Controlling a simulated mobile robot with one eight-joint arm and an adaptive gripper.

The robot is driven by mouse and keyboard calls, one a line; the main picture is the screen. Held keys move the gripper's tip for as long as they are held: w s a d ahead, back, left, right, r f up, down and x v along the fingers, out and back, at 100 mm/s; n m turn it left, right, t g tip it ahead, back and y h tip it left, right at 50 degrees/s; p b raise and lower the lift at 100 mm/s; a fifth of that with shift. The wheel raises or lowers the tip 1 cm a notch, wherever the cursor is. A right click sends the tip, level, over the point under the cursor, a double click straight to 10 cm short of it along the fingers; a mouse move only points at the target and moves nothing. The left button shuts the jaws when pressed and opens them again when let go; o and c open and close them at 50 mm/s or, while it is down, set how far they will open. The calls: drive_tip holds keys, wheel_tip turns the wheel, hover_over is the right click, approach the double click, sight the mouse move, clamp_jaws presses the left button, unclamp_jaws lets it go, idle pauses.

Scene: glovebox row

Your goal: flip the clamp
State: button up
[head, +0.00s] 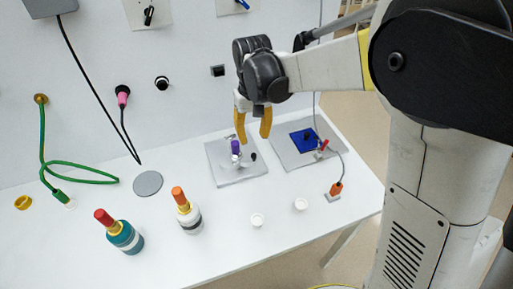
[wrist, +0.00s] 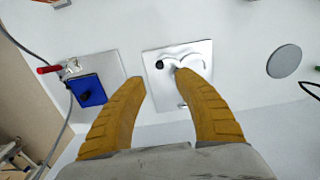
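A clamp with a red handle (head: 323,145) sits on the right-hand grey plate beside a blue square (head: 302,139). In the wrist view its red handle (wrist: 49,69) lies sideways next to the blue square (wrist: 88,90). An upright purple-topped piece (head: 236,147), possibly another clamp's handle, stands on the left-hand grey plate (head: 222,178). My gripper (head: 253,138) is open and empty above that plate, apart from the purple piece. In the wrist view, the fingers (wrist: 159,76) point at the same plate (wrist: 150,95), and the right finger hides part of it.
An orange-tipped plug (head: 336,188) with a cable lies near the table's right edge. A grey disc (head: 148,184) lies to the left. A wall panel rises behind.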

sight(254, 154)
wheel_tip(254, 154, down, 9)
drive_tip(key=b, duration=0.2)
drive_tip(key=shift+b, duration=0.35)
clamp_jaws()
